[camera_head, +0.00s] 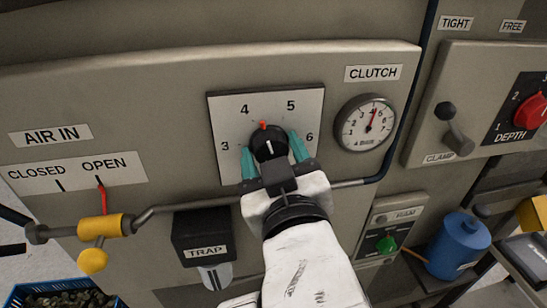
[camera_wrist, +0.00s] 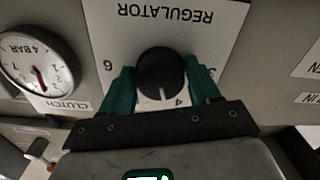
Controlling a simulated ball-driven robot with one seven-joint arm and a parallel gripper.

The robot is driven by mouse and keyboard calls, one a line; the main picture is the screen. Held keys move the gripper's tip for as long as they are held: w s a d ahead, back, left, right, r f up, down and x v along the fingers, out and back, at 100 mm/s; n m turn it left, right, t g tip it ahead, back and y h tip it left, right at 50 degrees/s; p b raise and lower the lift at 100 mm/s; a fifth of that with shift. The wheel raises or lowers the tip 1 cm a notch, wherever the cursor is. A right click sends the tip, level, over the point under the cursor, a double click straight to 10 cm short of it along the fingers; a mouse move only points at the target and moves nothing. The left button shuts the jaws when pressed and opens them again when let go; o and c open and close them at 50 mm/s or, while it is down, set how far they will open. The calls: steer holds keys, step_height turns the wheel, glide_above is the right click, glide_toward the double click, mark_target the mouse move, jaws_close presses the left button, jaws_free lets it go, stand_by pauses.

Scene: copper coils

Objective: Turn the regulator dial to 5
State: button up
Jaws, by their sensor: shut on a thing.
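The regulator dial (camera_head: 266,139) is a round black knob with a red mark at its top edge, on a white plate (camera_head: 222,112) numbered with 3, 4, 5 and 6 visible. The red mark points up, between 4 and 5. My gripper (camera_head: 271,146) has its teal fingers on both sides of the knob, shut on it. In the wrist view the knob (camera_wrist: 160,72) sits between the fingers, upside down, its white line pointing down between 4 and the hidden 5. The word REGULATOR shows on the plate there.
A CLUTCH pressure gauge (camera_head: 366,124) is right of the plate, its needle pointing up and slightly right. A yellow-handled air valve (camera_head: 105,227) and TRAP filter (camera_head: 203,240) are lower left. A clamp lever (camera_head: 455,128) and red depth dial (camera_head: 529,118) are at right.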

steer(key=m+b, duration=0.2)
steer(key=m, duration=0.3)
steer(key=shift+f, duration=0.1)
steer(key=shift+a+m+b, duration=0.1)
steer(key=shift+m+b, duration=0.65)
steer(key=shift+m, duration=1.05)
steer(key=o, duration=1)
steer(key=shift+o, duration=0.2)
steer(key=shift+s, duration=0.15)
steer(key=p+v, duration=0.2)
steer(key=v, duration=0.6)
steer(key=shift+r+m, duration=0.3)
steer(key=shift+r, duration=0.1)
